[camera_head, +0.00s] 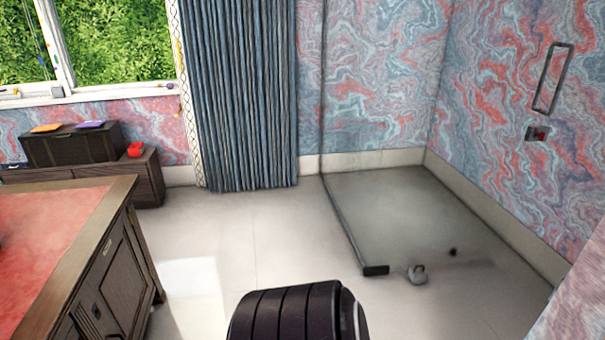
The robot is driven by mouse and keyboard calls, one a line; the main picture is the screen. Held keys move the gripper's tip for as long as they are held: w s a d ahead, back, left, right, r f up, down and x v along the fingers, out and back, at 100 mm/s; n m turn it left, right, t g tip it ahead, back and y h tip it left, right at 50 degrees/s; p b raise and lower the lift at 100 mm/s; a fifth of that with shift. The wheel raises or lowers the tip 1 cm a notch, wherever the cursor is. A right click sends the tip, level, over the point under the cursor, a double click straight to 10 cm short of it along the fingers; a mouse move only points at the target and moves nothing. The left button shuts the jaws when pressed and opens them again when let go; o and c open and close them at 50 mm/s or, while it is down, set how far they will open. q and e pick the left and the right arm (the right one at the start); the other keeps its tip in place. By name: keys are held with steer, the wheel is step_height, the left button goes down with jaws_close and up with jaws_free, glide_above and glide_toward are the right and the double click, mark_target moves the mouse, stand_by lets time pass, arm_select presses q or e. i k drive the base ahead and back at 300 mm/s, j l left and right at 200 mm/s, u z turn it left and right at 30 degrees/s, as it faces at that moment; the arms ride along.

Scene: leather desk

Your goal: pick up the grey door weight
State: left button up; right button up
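A small grey door weight (417,274) with a loop-like handle on top sits upright on the pale floor, right of centre in the head view. It stands close to the right of the dark block at the bottom end of a glass door's frame. Neither of my grippers is in view, and nothing is seen touching the weight.
A glass door (400,215) stands open, with its dark end block (376,270) on the floor. A small dark doorstop (453,252) lies behind the weight. A red-topped desk (60,235) fills the left. A black ribbed object (290,315) blocks the bottom centre. Floor between is clear.

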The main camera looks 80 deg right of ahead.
mark_target(417, 275)
steer(key=z, duration=3.7)
steer(key=i+j, duration=0.25)
steer(key=i, duration=0.2)
steer(key=i+j, duration=0.2)
steer(key=i, duration=0.25)
steer(key=i+j, duration=0.25)
steer(key=i, duration=0.2)
steer(key=i+j, duration=0.25)
steer(key=i, duration=0.2)
steer(key=l+z, duration=0.05)
